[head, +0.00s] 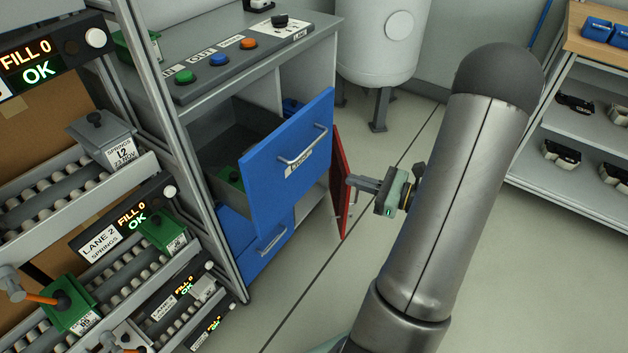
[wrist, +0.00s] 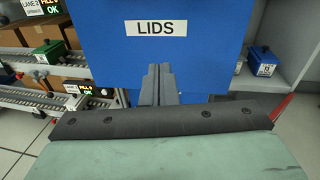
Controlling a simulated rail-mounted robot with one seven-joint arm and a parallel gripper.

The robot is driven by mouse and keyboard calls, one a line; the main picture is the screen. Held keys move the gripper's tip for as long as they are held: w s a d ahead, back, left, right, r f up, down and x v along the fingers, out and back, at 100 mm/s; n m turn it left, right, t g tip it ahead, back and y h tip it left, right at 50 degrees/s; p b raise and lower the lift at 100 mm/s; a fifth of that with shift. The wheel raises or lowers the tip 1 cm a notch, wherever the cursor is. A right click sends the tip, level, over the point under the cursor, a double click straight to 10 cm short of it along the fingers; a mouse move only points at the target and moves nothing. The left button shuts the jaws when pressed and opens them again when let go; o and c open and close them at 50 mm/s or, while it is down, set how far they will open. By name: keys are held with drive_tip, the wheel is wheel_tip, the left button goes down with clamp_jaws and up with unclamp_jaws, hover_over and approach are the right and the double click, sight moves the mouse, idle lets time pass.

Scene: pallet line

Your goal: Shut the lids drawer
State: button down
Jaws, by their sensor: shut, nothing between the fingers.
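The lids drawer is pulled out of the grey cabinet in the head view, with its blue front (head: 290,165), silver bar handle (head: 303,147) and open grey box behind it. A green item shows inside it. In the wrist view the blue front (wrist: 110,50) with its LIDS label (wrist: 155,28) fills the upper middle. My gripper (head: 352,180) is to the right of the drawer front, near its lower part. In the wrist view my gripper's fingers (wrist: 159,72) are together, empty, and point at the front below the label. I cannot tell whether they touch it.
A second blue drawer (head: 255,245) sits below in the cabinet (head: 320,70). A red door (head: 340,185) stands open beside it, close to my gripper. Roller lanes with bins (head: 150,230) stand at left. The floor at right is clear up to a shelf (head: 580,120).

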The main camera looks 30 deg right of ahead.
sight(312, 157)
drive_tip(key=d+f+m+t+h, duration=0.2)
drive_tip(key=d, duration=0.1)
drive_tip(key=b+x, duration=0.1)
drive_tip(key=x, duration=1.2)
drive_tip(key=shift+a+b, duration=0.1)
drive_tip(key=shift+b, duration=0.25)
drive_tip(key=shift+w, duration=0.1)
